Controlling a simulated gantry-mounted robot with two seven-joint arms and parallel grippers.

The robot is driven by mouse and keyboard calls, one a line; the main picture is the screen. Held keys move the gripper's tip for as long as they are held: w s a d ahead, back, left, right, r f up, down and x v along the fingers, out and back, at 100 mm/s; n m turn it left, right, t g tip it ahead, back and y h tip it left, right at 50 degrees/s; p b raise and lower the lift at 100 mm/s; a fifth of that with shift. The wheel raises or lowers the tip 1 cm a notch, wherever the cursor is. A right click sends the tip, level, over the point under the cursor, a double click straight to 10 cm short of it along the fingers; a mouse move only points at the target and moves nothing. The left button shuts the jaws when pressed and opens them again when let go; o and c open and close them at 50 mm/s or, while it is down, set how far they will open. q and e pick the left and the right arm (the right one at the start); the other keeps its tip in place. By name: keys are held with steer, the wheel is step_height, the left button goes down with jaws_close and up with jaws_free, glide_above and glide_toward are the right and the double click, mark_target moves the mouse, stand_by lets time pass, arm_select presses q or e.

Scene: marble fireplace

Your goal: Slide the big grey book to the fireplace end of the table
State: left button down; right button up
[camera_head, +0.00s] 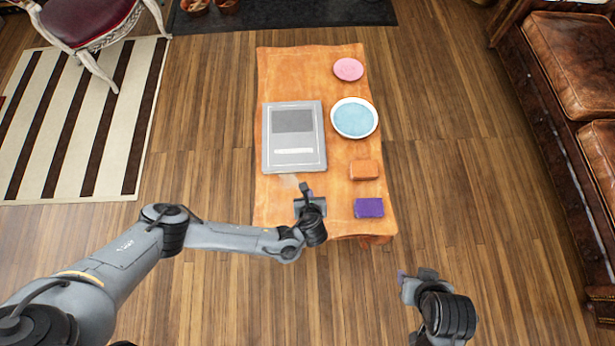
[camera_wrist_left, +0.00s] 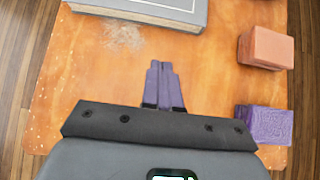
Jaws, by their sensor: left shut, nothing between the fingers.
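The big grey book (camera_head: 294,137) lies flat on the left half of the orange-brown wooden table (camera_head: 285,75). In the left wrist view the book's near edge (camera_wrist_left: 150,12) shows at the top; the rest is out of frame. My left gripper (camera_head: 304,187) is over the near part of the table, just short of the book's near edge. In the left wrist view its fingers (camera_wrist_left: 163,84) are together and empty, with a visible gap to the book. My right gripper (camera_head: 403,277) is off the table's near right corner, over the floor; its jaw opening is unclear.
A pink plate (camera_head: 348,69), a white-rimmed blue bowl (camera_head: 354,118), an orange block (camera_head: 364,169) and a purple block (camera_head: 369,208) line the table's right side. The tabletop beyond the book is clear. A dark hearth slab (camera_head: 290,14) lies past the far end.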

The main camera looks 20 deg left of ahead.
mark_target(307, 171)
arm_select(q)
steer(key=b+x, duration=0.3)
steer(key=x, duration=0.4)
steer(key=shift+s+d+f+b, duration=0.1)
steer(key=shift+s+d+b, duration=0.05)
steer(key=shift+b, duration=0.25)
steer(key=shift+w+a+b, duration=0.2)
steer(key=shift+w+b, duration=0.05)
steer(key=shift+w, duration=0.25)
steer(key=shift+w+a+b, duration=0.2)
steer(key=shift+w+b, duration=0.05)
steer(key=shift+w, duration=0.25)
steer(key=shift+w+a+r+b, duration=0.1)
steer(key=shift+w+a+b, duration=0.1)
steer(key=shift+w, duration=0.2)
steer(key=shift+w+a+r+b, duration=0.1)
steer(key=shift+w+a+r, duration=0.05)
steer(key=shift+w, duration=0.25)
steer(key=shift+r, duration=0.1)
